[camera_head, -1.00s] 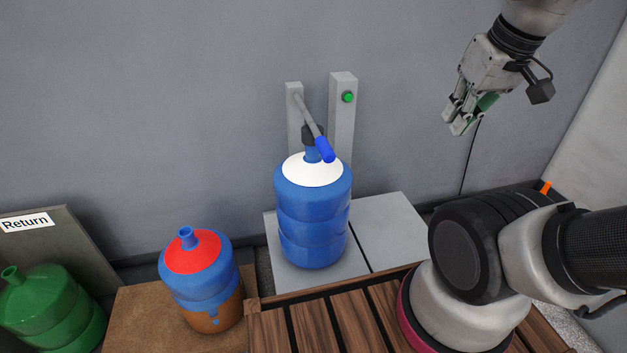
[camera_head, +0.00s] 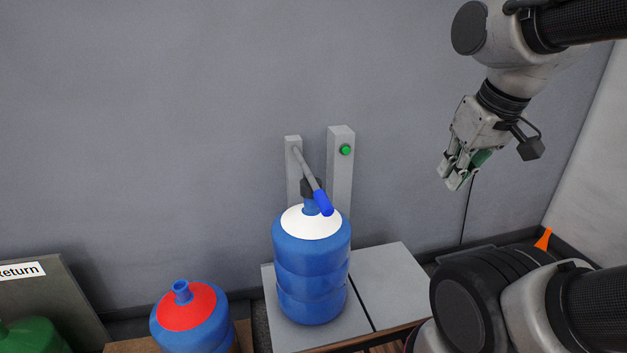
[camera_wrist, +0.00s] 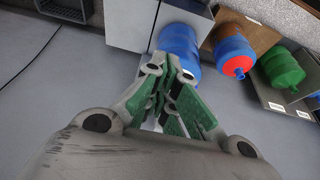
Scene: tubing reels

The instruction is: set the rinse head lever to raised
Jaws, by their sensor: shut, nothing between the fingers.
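The rinse head lever (camera_head: 310,178) is a grey bar with a blue grip (camera_head: 323,203) at its end. It slants down and forward from a grey post (camera_head: 293,165), and its grip hangs in front of the neck of a blue jug with a white top (camera_head: 311,265). A dark rinse head (camera_head: 311,187) sits at the jug's mouth. My gripper (camera_head: 450,185) is shut and empty, high to the right of the lever and apart from it. In the wrist view my gripper (camera_wrist: 172,85) points toward the blue jug (camera_wrist: 180,43); the lever is not clearly visible there.
A second grey post (camera_head: 341,180) bears a green button (camera_head: 345,150). A blue jug with a red top (camera_head: 190,318) stands at the lower left. A green jug (camera_head: 30,337) is by the Return panel (camera_head: 50,300). Air between my gripper and the lever is clear.

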